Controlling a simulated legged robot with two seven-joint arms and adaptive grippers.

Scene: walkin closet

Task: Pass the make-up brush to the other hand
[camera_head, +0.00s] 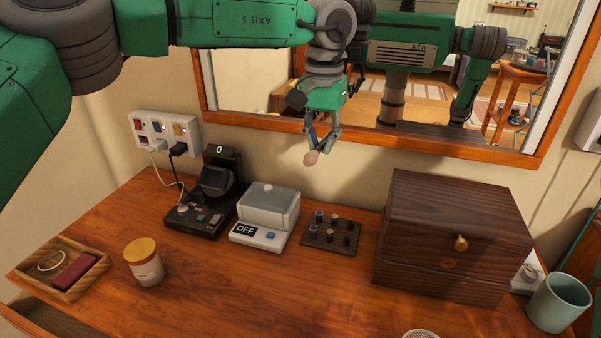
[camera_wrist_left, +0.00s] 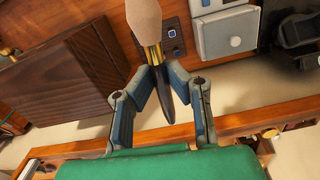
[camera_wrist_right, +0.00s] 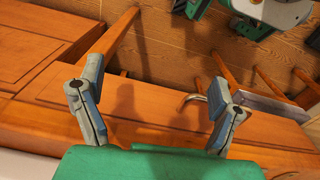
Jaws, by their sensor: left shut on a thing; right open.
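The make-up brush (camera_head: 311,158) has a rounded beige head and hangs from my left gripper (camera_head: 322,142) in the head view, above the back of the dresser top and in front of the mirror. In the left wrist view the brush (camera_wrist_left: 145,22) shows its beige head, a gold ferrule and a dark handle. The fingertips of the left gripper (camera_wrist_left: 158,78) are shut on it there. My right gripper (camera_wrist_right: 156,75) is open and empty in the right wrist view, over wooden furniture and apart from the brush. It is not clearly seen in the head view.
The dresser top (camera_head: 330,290) holds a dark wooden box (camera_head: 450,215) at right, a grey-green cup (camera_head: 558,302), a small peg board (camera_head: 332,236), a grey device (camera_head: 268,210), a black device (camera_head: 208,200), a lidded jar (camera_head: 145,265) and a tray (camera_head: 95,262). The mirror frame (camera_head: 430,145) stands behind.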

